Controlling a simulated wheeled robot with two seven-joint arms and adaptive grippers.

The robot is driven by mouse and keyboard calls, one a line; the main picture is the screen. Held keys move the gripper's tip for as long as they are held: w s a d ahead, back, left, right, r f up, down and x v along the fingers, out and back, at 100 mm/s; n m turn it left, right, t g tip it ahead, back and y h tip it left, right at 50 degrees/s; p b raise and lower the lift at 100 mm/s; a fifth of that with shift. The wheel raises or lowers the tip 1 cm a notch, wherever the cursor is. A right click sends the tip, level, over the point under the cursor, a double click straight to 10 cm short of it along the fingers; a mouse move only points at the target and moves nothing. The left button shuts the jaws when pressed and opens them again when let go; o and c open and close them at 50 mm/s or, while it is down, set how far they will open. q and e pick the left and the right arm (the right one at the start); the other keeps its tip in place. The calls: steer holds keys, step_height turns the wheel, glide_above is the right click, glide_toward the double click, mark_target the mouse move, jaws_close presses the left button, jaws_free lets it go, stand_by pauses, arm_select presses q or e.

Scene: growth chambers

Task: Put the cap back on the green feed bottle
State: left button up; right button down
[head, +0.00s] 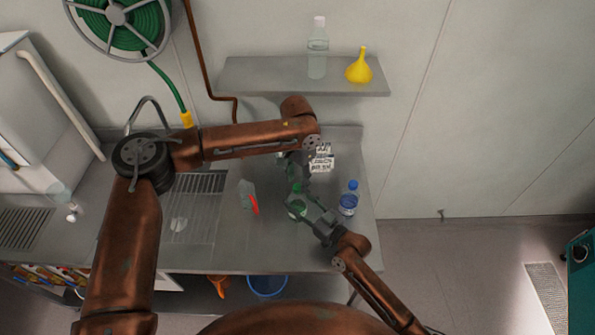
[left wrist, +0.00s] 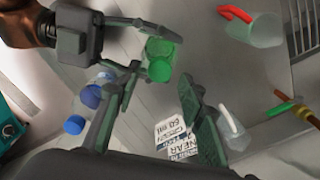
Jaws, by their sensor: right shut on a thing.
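The green feed bottle (head: 296,208) stands on the steel counter, and my right gripper (head: 304,204) is shut on its body. A green cap (head: 296,188) shows at the bottle's top; in the left wrist view the cap (left wrist: 160,70) faces the camera. It appears to sit on the neck, but I cannot tell if it is seated. My left gripper (left wrist: 155,115) is open, its fingers apart with nothing visible between them close by. In the head view it is just behind and above the bottle, partly hidden by its own arm.
A blue-capped bottle (head: 348,202) stands to the right. A clear jug with a red handle (head: 246,194) is to the left, by the sink grate (head: 200,205). Printed cards (head: 321,163) stand behind. A shelf (head: 300,82) above holds a clear bottle (head: 318,50) and yellow funnel (head: 359,68).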

arm_select(q)
steer(key=shift+f, duration=1.3)
jaws_close()
steer(key=shift+f+m, duration=0.1)
steer(key=shift+m, duration=0.6)
steer(key=shift+o, duration=0.7)
jaws_free()
step_height(320, 180, up, 12)
